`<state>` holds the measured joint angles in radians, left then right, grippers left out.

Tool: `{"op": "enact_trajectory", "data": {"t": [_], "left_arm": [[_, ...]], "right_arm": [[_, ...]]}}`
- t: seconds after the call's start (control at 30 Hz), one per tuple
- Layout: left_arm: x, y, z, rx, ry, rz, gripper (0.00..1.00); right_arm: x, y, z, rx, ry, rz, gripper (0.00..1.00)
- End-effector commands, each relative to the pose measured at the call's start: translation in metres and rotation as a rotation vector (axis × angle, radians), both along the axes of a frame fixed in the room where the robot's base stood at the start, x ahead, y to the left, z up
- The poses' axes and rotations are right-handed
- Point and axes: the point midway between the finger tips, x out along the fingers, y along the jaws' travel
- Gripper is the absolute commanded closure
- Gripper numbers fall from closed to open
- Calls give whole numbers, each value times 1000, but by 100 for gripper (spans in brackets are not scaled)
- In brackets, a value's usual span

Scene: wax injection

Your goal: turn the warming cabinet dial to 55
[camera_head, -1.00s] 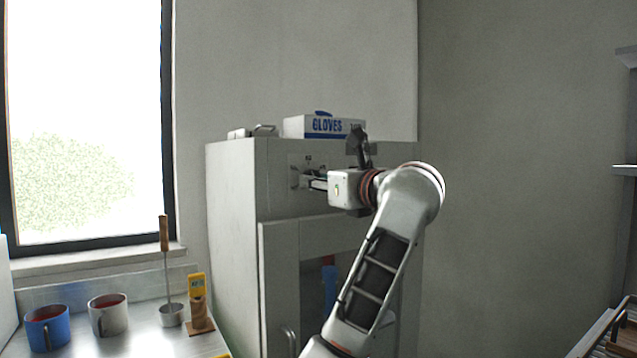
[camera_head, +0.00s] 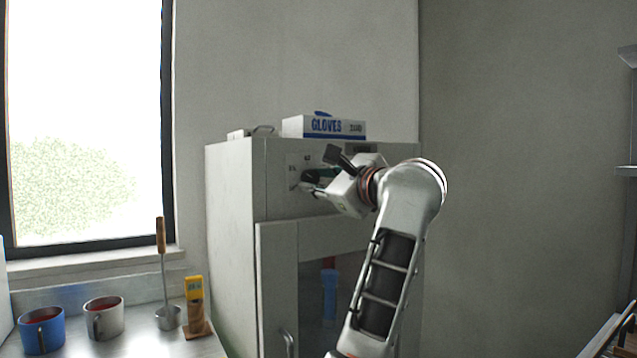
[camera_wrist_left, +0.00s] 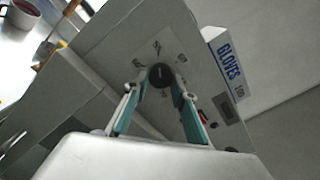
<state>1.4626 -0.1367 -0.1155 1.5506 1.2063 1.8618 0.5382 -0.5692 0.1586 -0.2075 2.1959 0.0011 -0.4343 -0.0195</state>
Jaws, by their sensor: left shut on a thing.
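The warming cabinet (camera_head: 232,200) is a tall grey cabinet with a glass door. Its dial (camera_wrist_left: 160,75) is a round black knob on a pale plate at the top of the front. My left gripper (camera_wrist_left: 160,88) is shut on the dial, one finger on each side, and looks rolled relative to the cabinet. In the head view the left gripper (camera_head: 312,180) reaches the plate from the right and hides most of the dial. My right gripper is not in view.
A glove box (camera_head: 324,127) lies on top of the cabinet. On the bench at left stand a blue mug (camera_head: 42,332), a white mug (camera_head: 104,318), a ladle (camera_head: 167,318) and a yellow device (camera_head: 194,288) on a wooden stand. The wall right of the cabinet is bare.

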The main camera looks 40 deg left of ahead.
Motion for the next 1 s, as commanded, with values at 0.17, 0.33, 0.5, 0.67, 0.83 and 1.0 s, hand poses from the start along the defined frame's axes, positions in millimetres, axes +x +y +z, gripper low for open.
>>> {"op": "enact_trajectory", "data": {"t": [0.17,0.33,0.5,0.67,0.83,1.0], "left_arm": [[0,0,-1,-8,-15,-1,96],[0,0,-1,-9,-17,-1,96],[0,0,-1,-9,-17,-1,96],[0,0,-1,-9,-17,0,58],[0,0,0,-8,-16,-1,58],[-1,-4,0,-7,-18,-1,58]], "right_arm": [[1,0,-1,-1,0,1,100],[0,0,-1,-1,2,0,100],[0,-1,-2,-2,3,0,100],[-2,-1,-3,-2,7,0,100],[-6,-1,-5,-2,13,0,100],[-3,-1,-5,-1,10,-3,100]]}}
